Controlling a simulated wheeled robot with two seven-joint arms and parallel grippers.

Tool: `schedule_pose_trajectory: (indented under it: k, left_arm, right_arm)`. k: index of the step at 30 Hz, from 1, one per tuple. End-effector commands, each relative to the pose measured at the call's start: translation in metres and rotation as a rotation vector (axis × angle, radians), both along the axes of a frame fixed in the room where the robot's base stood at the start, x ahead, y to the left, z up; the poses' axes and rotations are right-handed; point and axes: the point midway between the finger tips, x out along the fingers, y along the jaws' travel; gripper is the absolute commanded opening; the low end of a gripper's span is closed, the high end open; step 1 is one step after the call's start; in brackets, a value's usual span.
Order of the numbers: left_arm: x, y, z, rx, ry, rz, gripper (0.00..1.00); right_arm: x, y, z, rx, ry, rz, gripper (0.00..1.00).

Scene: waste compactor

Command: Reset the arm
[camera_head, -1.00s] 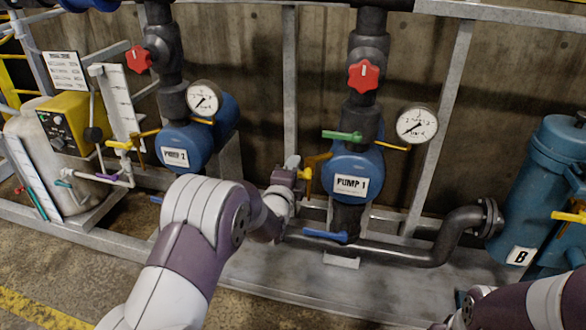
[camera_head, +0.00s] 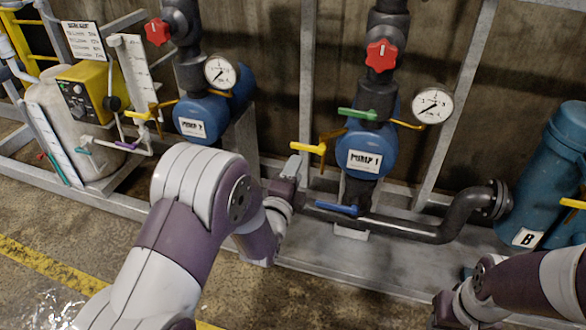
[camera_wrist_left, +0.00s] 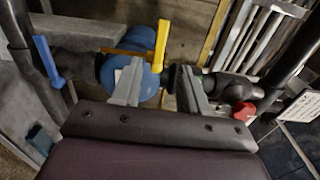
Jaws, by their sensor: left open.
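My left gripper (camera_head: 292,168) is open and empty, just below and left of the yellow lever (camera_head: 308,148) on the PUMP 1 line. In the left wrist view its two grey fingers (camera_wrist_left: 160,88) stand apart. The yellow lever (camera_wrist_left: 161,45) shows beyond them, in front of the blue pump body (camera_wrist_left: 145,82), with nothing held between the fingers. My left arm comes in from the lower left. My right arm fills the lower right corner; its end (camera_head: 442,310) is at the bottom edge, and no fingers can be made out.
PUMP 1 (camera_head: 364,161) has a green lever (camera_head: 358,114), a blue lever (camera_head: 337,209) and a red knob (camera_head: 382,55). A gauge (camera_head: 433,105) is right of it. PUMP 2 (camera_head: 192,127) is left. A black pipe (camera_head: 410,232) runs low to the blue tank (camera_head: 550,165). Open floor lies front left.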

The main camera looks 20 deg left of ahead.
Motion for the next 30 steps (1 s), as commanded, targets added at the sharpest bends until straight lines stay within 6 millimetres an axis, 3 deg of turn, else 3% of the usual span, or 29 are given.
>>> schedule_pose_trajectory:
  k: [4,17,20,23,24,27,30]
  left_arm:
    - [-0.010,0.000,0.000,0.000,0.000,0.000,0.44]
    - [-0.010,0.000,0.000,-0.009,0.000,0.000,0.44]
    - [-0.011,0.000,-0.019,-0.152,0.094,0.007,0.44]
    - [-0.036,0.001,-0.079,-0.467,0.433,0.100,0.44]
    - [-0.054,0.001,-0.097,-0.606,0.579,0.180,0.44]
    - [-0.106,0.004,-0.120,-0.886,0.867,0.444,0.44]
    - [-0.160,0.007,-0.121,-1.067,1.049,0.731,0.44]
  right_arm:
    - [0.000,0.000,0.002,0.000,0.000,0.000,0.43]
    - [0.000,0.000,0.002,0.000,0.000,0.000,0.43]
    - [0.000,0.000,0.002,0.000,0.000,0.000,0.43]
    - [0.000,0.000,0.002,0.000,0.000,0.000,0.43]
    - [0.000,0.000,0.002,0.000,0.000,0.000,0.43]
    - [0.000,0.000,0.002,0.000,0.000,0.000,0.43]
    - [0.000,0.000,0.002,0.000,0.000,0.000,0.43]
